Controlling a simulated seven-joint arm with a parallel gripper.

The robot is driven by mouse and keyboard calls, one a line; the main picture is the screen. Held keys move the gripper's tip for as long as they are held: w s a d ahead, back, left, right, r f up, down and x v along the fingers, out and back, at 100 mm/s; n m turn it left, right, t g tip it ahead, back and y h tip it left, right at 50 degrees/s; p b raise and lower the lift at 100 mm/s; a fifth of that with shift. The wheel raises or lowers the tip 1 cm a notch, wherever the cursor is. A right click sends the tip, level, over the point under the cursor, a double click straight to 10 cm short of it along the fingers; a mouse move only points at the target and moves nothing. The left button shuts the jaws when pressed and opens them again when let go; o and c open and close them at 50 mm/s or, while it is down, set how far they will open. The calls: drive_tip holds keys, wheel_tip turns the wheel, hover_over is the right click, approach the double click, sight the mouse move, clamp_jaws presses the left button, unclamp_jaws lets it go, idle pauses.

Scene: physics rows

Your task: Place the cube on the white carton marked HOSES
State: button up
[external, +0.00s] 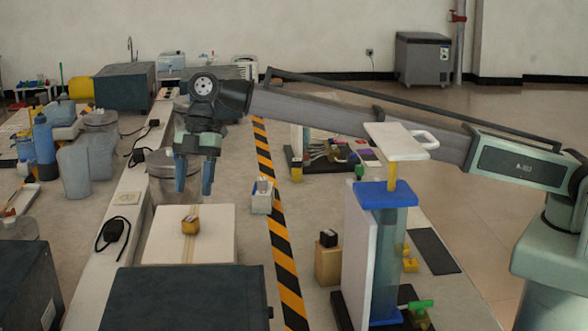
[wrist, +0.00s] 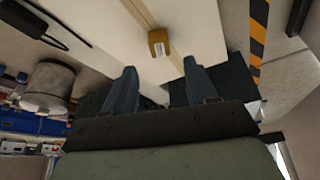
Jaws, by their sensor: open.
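A small orange-yellow cube (external: 190,226) with a pale label on top rests on a white carton (external: 162,248). No HOSES marking is readable on the visible faces. My gripper (external: 194,188) points down above the carton, with its fingertips apart and nothing between them. In the wrist view, the gripper (wrist: 160,72) has the cube ahead of its fingertips, apart from them.
A dark box (external: 186,298) stands directly in front of the carton. A blue-topped stand (external: 386,194) and a tan block (external: 327,264) bearing a small dark cube (external: 328,238) are to the right. A small white container (external: 262,196) and a metal pot (wrist: 47,85) are nearby.

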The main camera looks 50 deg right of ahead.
drive_tip(key=shift+v, duration=2.6)
